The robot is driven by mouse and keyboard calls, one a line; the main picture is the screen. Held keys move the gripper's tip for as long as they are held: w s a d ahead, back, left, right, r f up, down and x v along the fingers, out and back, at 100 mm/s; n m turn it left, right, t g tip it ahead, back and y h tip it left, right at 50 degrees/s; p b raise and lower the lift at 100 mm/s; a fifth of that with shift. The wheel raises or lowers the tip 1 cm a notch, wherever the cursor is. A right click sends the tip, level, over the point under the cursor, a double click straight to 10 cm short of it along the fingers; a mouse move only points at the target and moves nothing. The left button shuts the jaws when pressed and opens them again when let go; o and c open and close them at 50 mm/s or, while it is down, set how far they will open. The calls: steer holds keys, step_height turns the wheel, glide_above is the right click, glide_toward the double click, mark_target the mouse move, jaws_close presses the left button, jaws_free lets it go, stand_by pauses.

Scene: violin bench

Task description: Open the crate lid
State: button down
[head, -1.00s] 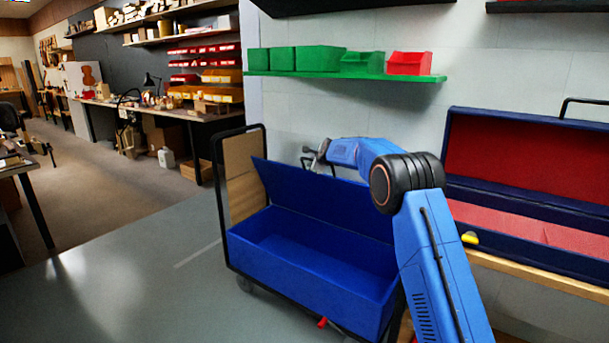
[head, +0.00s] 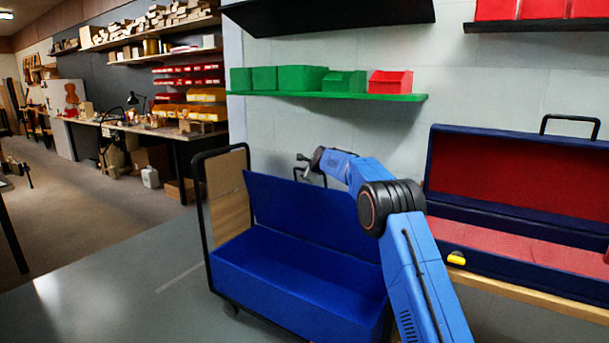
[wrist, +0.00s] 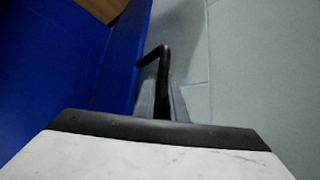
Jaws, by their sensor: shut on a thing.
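The blue crate (head: 290,315) sits on a black-framed trolley, its inside open to view and empty where I can see it. Its blue lid (head: 300,208) stands raised along the wall side, close to upright. My gripper (head: 303,166) is at the lid's top edge, on the wall side. In the wrist view, my gripper (wrist: 163,100) is shut on the black lid handle (wrist: 152,58), beside the blue lid (wrist: 122,60). Part of the handle is hidden between the fingers. My arm covers the crate's right end.
A green shelf (head: 330,96) with green bins and a red bin hangs on the wall above. An open blue case (head: 520,185) with red lining stands on the bench to the right. The trolley's push frame (head: 247,150) rises at the left. Floor is clear at front left.

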steer(key=shift+d+f, duration=0.15)
steer(key=shift+f, duration=0.05)
steer(key=c, duration=1.8)
jaws_free()
steer(key=shift+r, duration=0.1)
steer(key=shift+s+d+r, duration=0.1)
steer(key=shift+s+r, duration=0.15)
steer(key=shift+s, duration=0.2)
steer(key=v, duration=1.6)
steer(key=shift+s, duration=0.15)
steer(key=shift+s+r, duration=0.1)
